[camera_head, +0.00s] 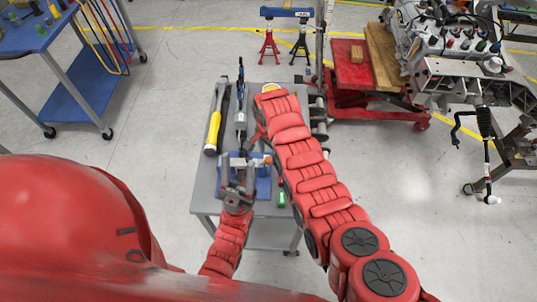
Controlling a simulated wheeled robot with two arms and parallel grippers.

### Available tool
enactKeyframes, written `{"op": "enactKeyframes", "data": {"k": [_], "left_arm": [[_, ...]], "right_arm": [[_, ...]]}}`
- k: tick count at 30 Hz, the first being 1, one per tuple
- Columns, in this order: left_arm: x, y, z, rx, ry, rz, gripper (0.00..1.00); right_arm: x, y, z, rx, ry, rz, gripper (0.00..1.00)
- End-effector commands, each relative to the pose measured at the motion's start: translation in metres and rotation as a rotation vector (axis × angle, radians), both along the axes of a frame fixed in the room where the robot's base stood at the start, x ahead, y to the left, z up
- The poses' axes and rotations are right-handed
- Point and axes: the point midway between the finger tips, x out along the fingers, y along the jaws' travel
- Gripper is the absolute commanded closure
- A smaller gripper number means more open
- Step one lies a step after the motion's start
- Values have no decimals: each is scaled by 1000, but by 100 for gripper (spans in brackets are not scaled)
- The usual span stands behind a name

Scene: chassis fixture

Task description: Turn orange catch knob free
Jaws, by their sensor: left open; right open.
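A small orange knob (267,158) shows at the upper right of a blue fixture (263,188) on the grey table. My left gripper (237,163) is open over the left part of the fixture, just left of the knob. My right arm reaches up the right side of the table and bends back at its top. My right gripper (256,138) is open, small in the picture and partly hidden, just above and left of the knob. I cannot tell whether either gripper touches the knob or fixture.
A yellow-handled hammer (214,126) and a dark tool (240,106) lie on the table's left side. A small green item (281,199) is right of the fixture. A red lift cart (349,70) stands behind to the right. The floor left of the table is clear.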

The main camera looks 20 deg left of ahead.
Motion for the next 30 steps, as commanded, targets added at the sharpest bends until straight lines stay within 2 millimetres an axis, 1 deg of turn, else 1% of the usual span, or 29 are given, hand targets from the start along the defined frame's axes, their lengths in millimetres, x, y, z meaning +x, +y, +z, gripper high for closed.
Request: {"op": "enactKeyframes", "data": {"k": [3, 7, 18, 20, 21, 29, 30], "left_arm": [[0, 0, 3, 0, 0, 0, 50], [0, 0, 4, 0, 0, 0, 50], [0, 0, 4, 0, 0, 0, 50], [0, 0, 4, 0, 0, 0, 50], [0, 0, 4, 0, 0, 0, 50], [0, 0, 4, 0, 0, 0, 50], [0, 0, 4, 0, 0, 0, 50]], "right_arm": [[-1, 0, -10, -3, 4, 0, 35], [-1, -1, -17, -1, 3, 0, 35], [-1, 0, -20, 0, 2, 0, 35], [-1, 0, -20, 0, 2, 0, 44], [-1, 0, -20, 0, 2, 0, 52], [-1, 0, -20, 0, 1, 0, 98], [-1, 0, -20, 0, 1, 0, 100]]}}
